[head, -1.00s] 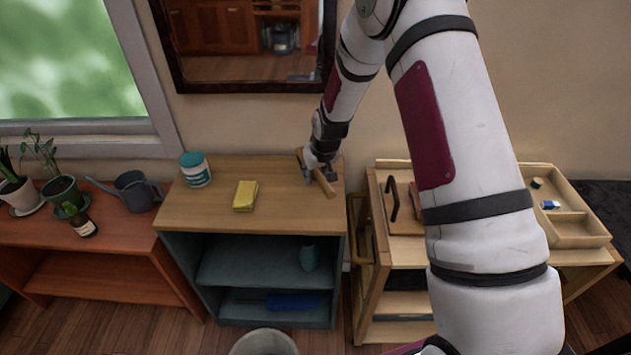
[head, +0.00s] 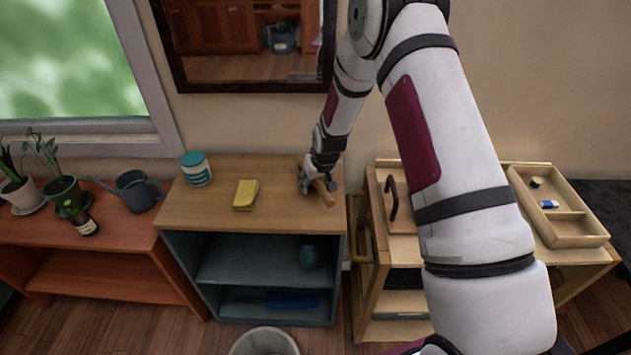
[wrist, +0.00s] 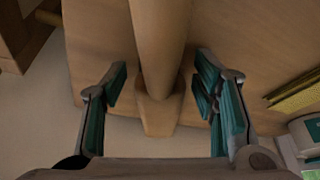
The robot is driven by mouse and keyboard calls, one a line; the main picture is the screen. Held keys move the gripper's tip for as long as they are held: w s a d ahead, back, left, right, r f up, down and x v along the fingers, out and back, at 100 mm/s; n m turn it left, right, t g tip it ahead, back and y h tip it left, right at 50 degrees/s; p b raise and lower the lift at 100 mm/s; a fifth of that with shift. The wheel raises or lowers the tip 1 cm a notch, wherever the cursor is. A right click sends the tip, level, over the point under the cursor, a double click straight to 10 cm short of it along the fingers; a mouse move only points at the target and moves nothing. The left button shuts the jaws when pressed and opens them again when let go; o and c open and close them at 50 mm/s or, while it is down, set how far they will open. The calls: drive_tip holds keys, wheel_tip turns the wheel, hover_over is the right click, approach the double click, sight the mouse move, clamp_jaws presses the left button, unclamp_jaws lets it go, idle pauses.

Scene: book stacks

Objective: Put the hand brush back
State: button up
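The hand brush (head: 326,193) looks like a light wooden piece with a long handle. It is at the right end of the wooden top of the grey-blue cabinet (head: 215,210). My gripper (head: 319,184) is over it, pointing down, and hides its middle. In the wrist view the brush's rounded wooden handle (wrist: 160,45) runs between my two fingers (wrist: 160,102), with a gap on each side. The fingers are open and do not touch it. Bristles cannot be seen.
A yellow sponge-like block (head: 246,195) and a teal-and-white tub (head: 196,169) stand left on the cabinet top. A wooden trolley (head: 371,250) with a divided tray (head: 590,240) is at right. A watering can (head: 137,192) and plants are at left. A mirror (head: 250,87) hangs behind.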

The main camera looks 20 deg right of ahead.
drive_tip(key=v, duration=1.2)
drive_tip(key=shift+r, duration=0.3)
drive_tip(key=s+f+v, duration=0.1)
drive_tip(key=s+v, duration=0.1)
drive_tip(key=v, duration=0.9)
drive_tip(key=s+a+f+v, duration=0.1)
drive_tip(key=s+v, duration=0.1)
drive_tip(key=v, duration=0.9)
drive_tip(key=s+r, duration=0.3)
drive_tip(key=s, duration=0.8)
drive_tip(key=s+a+r+m, duration=0.1)
drive_tip(key=s+r, duration=0.3)
drive_tip(key=s, duration=0.7)
drive_tip(key=shift+r, duration=0.2)
